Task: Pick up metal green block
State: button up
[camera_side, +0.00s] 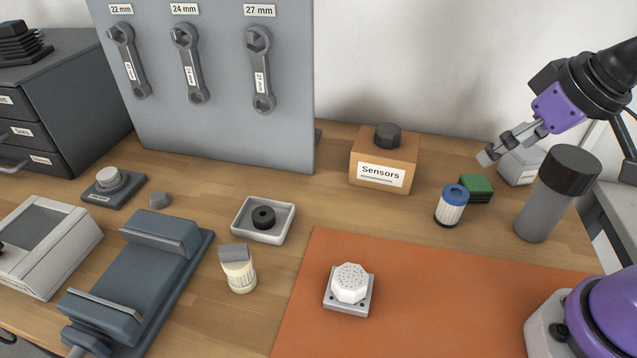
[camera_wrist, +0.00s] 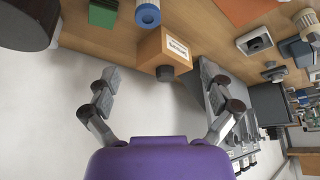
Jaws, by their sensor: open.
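The green block (camera_side: 476,188) is a small dark green, ridged piece on the wooden table at the right, just behind and beside a white filter with a blue cap. It also shows in the wrist view (camera_wrist: 103,12) at the top left, partly cut off by the frame edge. My gripper (camera_side: 487,157) is in the air above and behind the green block in the side view. In the wrist view my gripper (camera_wrist: 157,75) has its two fingers wide apart with nothing between them.
The blue-capped filter (camera_side: 451,206) stands close left of the block. A dark-lidded grey cylinder (camera_side: 543,200) stands to its right, and a light box (camera_side: 521,166) behind. The Sensors box (camera_side: 384,160) is further left. An orange mat (camera_side: 430,300) lies in front, mostly clear.

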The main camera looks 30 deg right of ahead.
jog(key=w+d+f+m+g, duration=0.2)
jog(key=w+d+m+g, duration=0.1)
jog(key=w+d, duration=0.25)
jog(key=m+g, duration=0.2)
jog(key=m, duration=0.1)
send_near(477, 182)
jog(key=f, duration=0.4)
jog(key=shift+s+d+f, duration=0.15)
jog(key=shift+d, duration=0.25)
jog(key=f, duration=0.6)
jog(key=shift+a, duration=0.35)
jog(key=c, duration=1.4)
